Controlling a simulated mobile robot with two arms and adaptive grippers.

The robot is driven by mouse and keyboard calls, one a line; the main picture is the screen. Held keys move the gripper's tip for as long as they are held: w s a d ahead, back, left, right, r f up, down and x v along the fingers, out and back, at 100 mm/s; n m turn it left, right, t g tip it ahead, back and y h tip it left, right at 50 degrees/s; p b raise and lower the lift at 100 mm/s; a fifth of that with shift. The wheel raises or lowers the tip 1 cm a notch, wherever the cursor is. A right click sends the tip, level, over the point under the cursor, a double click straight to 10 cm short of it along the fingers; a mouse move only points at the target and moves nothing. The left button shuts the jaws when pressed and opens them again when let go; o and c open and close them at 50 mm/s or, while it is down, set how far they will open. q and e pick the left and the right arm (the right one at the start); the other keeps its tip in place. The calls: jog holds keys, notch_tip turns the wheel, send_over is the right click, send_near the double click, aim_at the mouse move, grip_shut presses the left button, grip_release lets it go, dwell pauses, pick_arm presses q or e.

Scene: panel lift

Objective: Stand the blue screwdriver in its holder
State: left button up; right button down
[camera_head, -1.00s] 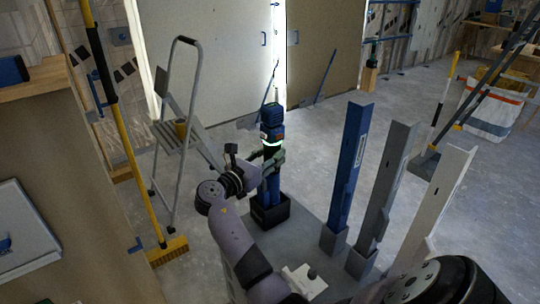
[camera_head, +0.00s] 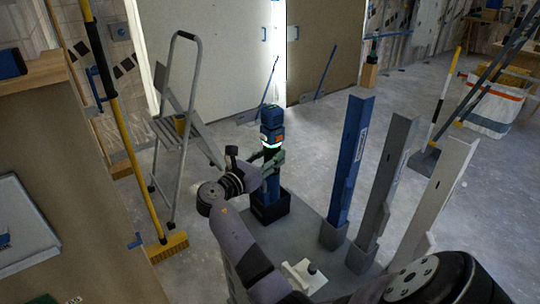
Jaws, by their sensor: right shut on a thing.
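The blue screwdriver (camera_head: 271,115) is upright, with a blue and black top and a blue lower part. My right gripper (camera_head: 271,163) is shut on it around the middle, below a pale glowing band. The tool's lower end goes into the mouth of a small black box-shaped holder (camera_head: 272,213), on the left part of a grey platform. The front wall hides the tip, so I cannot tell whether it touches the bottom. My left gripper is not in view.
Blue (camera_head: 350,160), grey (camera_head: 387,185) and white (camera_head: 440,200) upright channels stand right of the holder. A folding step ladder (camera_head: 178,140) and a yellow broom (camera_head: 130,145) stand left.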

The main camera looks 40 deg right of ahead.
jog(key=shift+r, duration=0.1)
pick_arm(q)
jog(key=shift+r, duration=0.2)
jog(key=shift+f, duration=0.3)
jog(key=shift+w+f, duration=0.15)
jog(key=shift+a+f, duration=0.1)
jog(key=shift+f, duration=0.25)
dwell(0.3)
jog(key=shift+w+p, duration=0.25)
jog(key=shift+p, duration=0.05)
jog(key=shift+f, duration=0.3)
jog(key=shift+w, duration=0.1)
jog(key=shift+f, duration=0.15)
